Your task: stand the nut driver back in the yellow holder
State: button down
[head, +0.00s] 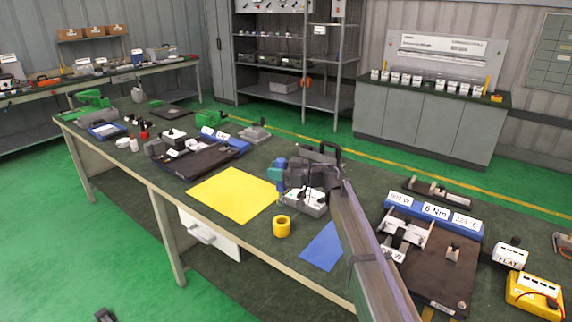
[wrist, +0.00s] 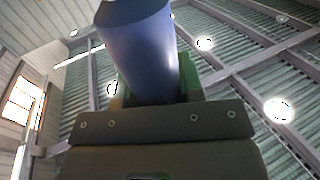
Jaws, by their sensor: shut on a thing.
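The yellow holder (head: 282,227) is a short round cup standing on the dark green bench top in the head view. My gripper (head: 281,176) is above and behind it, near the bench's middle, and apart from it. In the wrist view the gripper is shut on a thick blue cylinder (wrist: 140,50), which appears to be the nut driver's handle. Green parts show behind the handle there. The driver's shaft and tip cannot be made out in either view.
A yellow mat (head: 233,195) lies left of the holder and a blue mat (head: 322,246) lies right of it. A grey-white block (head: 305,204) stands close behind the holder. A dark fixture board (head: 435,265) is at the right. The bench's front edge is near the holder.

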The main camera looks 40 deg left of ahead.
dwell(0.3)
jog(key=b, duration=0.6)
send_over(285, 203)
jog(key=a, duration=0.3)
jog(key=f, duration=0.6)
jog(key=shift+s+d, duration=0.1)
jog(key=shift+s, duration=0.3)
jog(key=shift+f+b, duration=2.95)
jog(key=c, duration=0.7)
grip_release()
jog(key=shift+o, duration=0.2)
jog(key=v, duration=1.1)
jog(key=shift+s, duration=0.1)
